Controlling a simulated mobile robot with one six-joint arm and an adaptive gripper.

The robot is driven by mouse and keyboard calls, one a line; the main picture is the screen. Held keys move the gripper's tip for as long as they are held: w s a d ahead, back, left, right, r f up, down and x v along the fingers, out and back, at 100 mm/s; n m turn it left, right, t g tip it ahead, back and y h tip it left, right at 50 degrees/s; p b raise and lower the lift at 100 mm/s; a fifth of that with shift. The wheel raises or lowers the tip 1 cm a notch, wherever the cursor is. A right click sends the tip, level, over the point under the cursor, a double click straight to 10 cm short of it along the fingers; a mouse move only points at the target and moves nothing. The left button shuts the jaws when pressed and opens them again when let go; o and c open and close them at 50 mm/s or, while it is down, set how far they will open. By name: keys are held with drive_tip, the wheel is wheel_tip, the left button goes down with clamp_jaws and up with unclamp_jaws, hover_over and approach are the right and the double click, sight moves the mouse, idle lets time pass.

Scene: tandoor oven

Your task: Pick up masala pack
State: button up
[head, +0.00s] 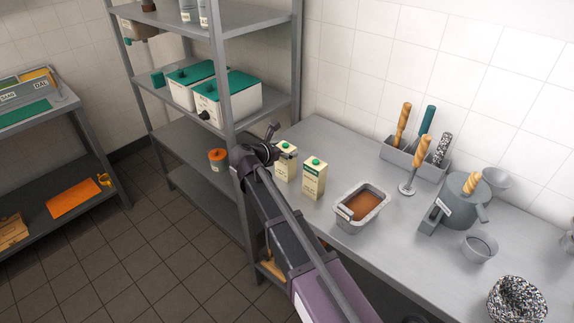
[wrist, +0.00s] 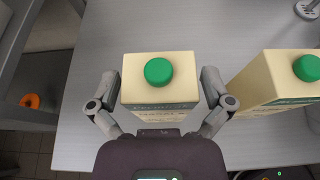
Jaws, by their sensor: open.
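Two cream cartons with green caps stand upright on the steel counter; I cannot read their labels well enough to tell which is the masala pack. The left carton (head: 286,165) also fills the middle of the wrist view (wrist: 160,88). The right carton (head: 314,181) shows at the right of the wrist view (wrist: 275,82). My gripper (head: 275,143) is open, with its fingers on either side of the left carton in the wrist view (wrist: 159,80). I see small gaps beside the carton, and my gripper's body hides its near lower part.
A tray of orange-brown food (head: 364,203) stands right of the cartons. A utensil holder (head: 415,160) and a grey pot (head: 463,200) stand farther right. A metal shelf (head: 227,75) rises close on the left. Some counter behind the cartons is clear.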

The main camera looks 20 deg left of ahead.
idle(0.4)
drive_tip(key=c, duration=1.1)
drive_tip(key=shift+o, duration=0.2)
drive_tip(key=shift+r, duration=0.15)
wheel_tip(320, 180, up, 3)
drive_tip(key=p, duration=0.3)
drive_tip(key=shift+r+p, duration=0.2)
drive_tip(key=shift+p, duration=0.2)
drive_tip(key=s+a+r+p, duration=0.1)
drive_tip(key=s+a, duration=0.1)
drive_tip(key=s, duration=1.4)
drive_tip(key=shift+a+r, duration=0.15)
drive_tip(key=shift+a, duration=0.05)
